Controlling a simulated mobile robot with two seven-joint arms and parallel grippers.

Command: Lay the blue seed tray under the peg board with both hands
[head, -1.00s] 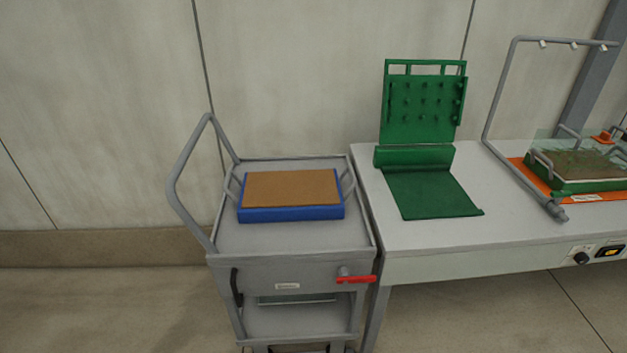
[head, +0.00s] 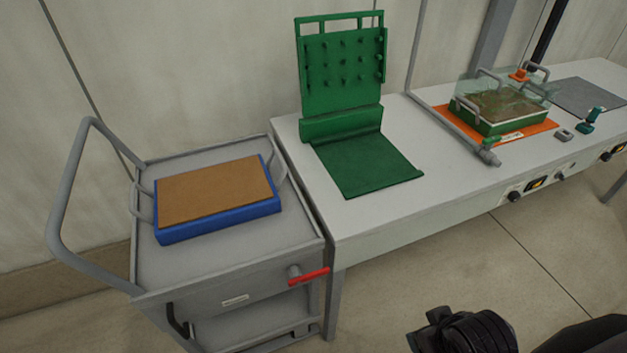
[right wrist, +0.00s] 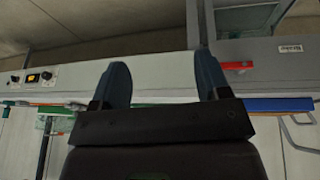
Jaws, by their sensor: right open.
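The blue seed tray (head: 220,222), filled level with brown material, lies flat on the grey cart's top, with a grey loop handle at each end. The green peg board (head: 342,70) stands upright at the back left of the bench, its pegs facing forward. A green bed (head: 365,165) lies flat in front of its foot, with nothing on it. My right gripper (right wrist: 160,82) is open and empty in the right wrist view, apart from the tray, whose blue edge (right wrist: 280,104) shows there. Part of my right arm shows at the head view's bottom right. My left gripper is out of view.
The cart (head: 180,264) has a tall push handle (head: 70,200) at left and a red lever (head: 309,276) in front. The bench (head: 400,215) stands close beside it.

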